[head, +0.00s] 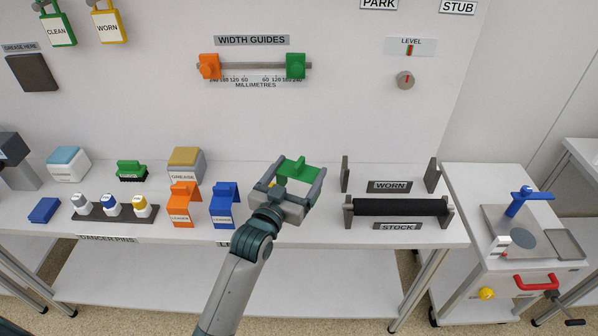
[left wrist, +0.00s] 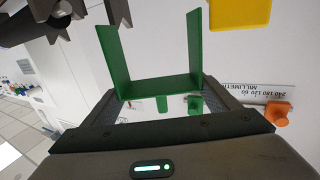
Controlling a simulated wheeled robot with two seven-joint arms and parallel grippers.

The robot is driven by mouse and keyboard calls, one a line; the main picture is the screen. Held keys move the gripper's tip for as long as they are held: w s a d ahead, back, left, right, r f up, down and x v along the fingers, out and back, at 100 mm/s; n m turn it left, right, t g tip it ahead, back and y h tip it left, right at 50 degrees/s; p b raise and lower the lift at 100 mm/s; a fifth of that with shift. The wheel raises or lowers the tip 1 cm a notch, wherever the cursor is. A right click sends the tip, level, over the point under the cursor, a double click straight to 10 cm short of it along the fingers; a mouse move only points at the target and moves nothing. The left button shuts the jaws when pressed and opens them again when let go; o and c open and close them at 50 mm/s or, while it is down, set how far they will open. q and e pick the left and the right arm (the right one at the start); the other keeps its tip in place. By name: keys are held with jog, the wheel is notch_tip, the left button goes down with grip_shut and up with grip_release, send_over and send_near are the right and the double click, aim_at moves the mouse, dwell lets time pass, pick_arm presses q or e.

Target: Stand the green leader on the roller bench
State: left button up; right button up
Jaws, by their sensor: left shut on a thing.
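The green leader (head: 298,168) is held in my left gripper (head: 288,190), which is shut on it. In the left wrist view the green leader (left wrist: 152,88) is a U-shaped piece between the jaws, its two flat sides reaching away from the gripper. In the head view the gripper is over the white roller bench (head: 325,228), between the blue leader (head: 223,206) and the rollers. The head view does not clearly show how high the leader is above the bench top. My right gripper is in neither view.
An orange leader (head: 183,206) stands beside the blue one. The black STOCK roller (head: 400,207) sits in its end supports to the right, with the WORN plate (head: 389,187) behind it. A grease tin (head: 187,162) and green brush (head: 131,170) stand at the back left.

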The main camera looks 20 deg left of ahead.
pick_arm(q)
jog(key=shift+f, duration=0.4)
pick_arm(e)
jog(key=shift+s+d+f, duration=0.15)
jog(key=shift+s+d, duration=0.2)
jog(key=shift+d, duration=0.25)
pick_arm(q)
jog(key=shift+f, duration=0.2)
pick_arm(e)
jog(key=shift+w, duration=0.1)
